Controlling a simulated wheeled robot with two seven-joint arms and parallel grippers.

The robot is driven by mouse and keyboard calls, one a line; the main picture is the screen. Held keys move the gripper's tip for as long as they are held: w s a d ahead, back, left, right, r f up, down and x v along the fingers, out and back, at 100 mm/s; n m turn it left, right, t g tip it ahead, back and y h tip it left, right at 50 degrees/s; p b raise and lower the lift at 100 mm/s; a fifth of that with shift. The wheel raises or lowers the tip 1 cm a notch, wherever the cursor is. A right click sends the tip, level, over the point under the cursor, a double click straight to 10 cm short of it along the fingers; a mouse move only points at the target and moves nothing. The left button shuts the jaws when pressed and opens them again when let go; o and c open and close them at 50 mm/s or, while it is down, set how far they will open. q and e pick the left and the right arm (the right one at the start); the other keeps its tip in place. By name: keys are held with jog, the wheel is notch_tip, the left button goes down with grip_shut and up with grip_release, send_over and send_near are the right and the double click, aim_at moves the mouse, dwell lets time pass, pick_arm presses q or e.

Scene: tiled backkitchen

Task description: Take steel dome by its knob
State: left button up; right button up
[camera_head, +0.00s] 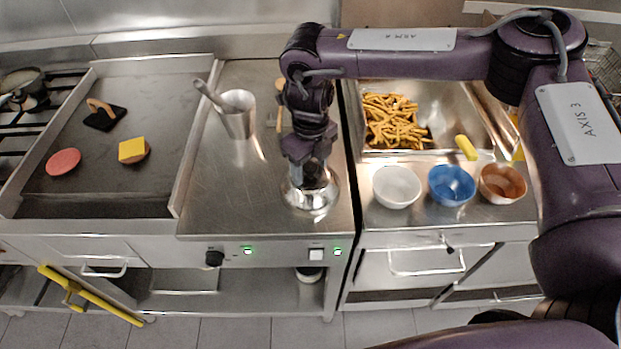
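The steel dome (312,197) sits on the steel counter just right of the griddle, near the counter's front edge. It is shiny and round. My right gripper (313,178) points down directly over the dome's top, with its fingertips at the height of the knob. The knob is hidden behind the gripper, and I cannot tell whether the fingers are closed on it. My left gripper is not in view.
The griddle (150,100) at left holds a raw patty (63,162), a cheese-topped patty (133,150) and a press (104,115). A steel container (238,115) stands behind the dome. White (396,187), blue (451,186) and brown (502,184) bowls stand right, before the fries (394,121).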

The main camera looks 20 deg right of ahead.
jog(key=shift+s+f, duration=0.1)
jog(key=shift+f, duration=0.05)
jog(key=c, duration=1.2)
jog(key=shift+o, duration=0.2)
